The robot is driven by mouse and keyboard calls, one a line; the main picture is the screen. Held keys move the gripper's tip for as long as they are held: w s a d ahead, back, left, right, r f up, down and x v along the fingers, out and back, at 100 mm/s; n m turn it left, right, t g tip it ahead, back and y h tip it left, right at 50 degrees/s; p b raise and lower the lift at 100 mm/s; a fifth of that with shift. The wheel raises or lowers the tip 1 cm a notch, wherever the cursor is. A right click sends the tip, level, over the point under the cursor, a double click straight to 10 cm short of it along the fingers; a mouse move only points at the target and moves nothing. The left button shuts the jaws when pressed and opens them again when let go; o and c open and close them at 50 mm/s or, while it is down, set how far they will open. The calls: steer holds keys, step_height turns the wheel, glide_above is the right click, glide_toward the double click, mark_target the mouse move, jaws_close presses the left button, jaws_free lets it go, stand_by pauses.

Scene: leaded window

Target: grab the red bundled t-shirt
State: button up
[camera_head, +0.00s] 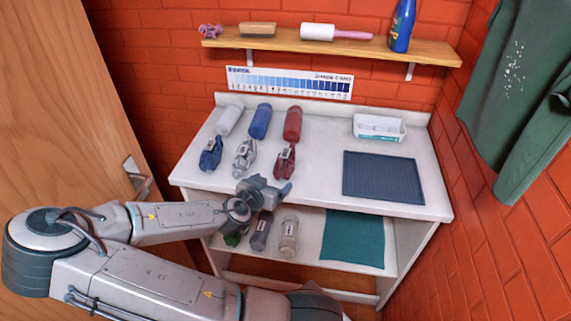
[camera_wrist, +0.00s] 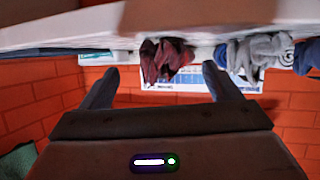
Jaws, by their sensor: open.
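The red bundled t-shirt (camera_head: 285,162) is a crumpled dark-red bundle with a small tag, on the white counter in front of the red roll. It is the rightmost of the three bundles. In the wrist view, which looks upside down, the red bundle (camera_wrist: 168,60) shows between and beyond the fingertips. My gripper (camera_head: 276,187) is at the counter's front edge, nearer the camera than the bundle and apart from it. Its two fingers (camera_wrist: 160,72) are spread with nothing between them. Part of the counter edge is hidden behind my gripper.
A grey-white bundle (camera_head: 245,154) and a blue bundle (camera_head: 210,154) lie left of it. A dark ribbed mat (camera_head: 383,177) and white box (camera_head: 379,127) are at right. A lower shelf holds several items and a teal cloth (camera_head: 352,238).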

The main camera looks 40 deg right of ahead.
mark_target(279, 176)
steer(key=shift+p+x, duration=0.9)
steer(key=shift+x, duration=2.4)
steer(key=shift+a, duration=0.1)
steer(key=shift+c, duration=0.3)
steer(key=c, duration=1)
steer(key=shift+c, duration=0.4)
steer(key=shift+r, duration=0.15)
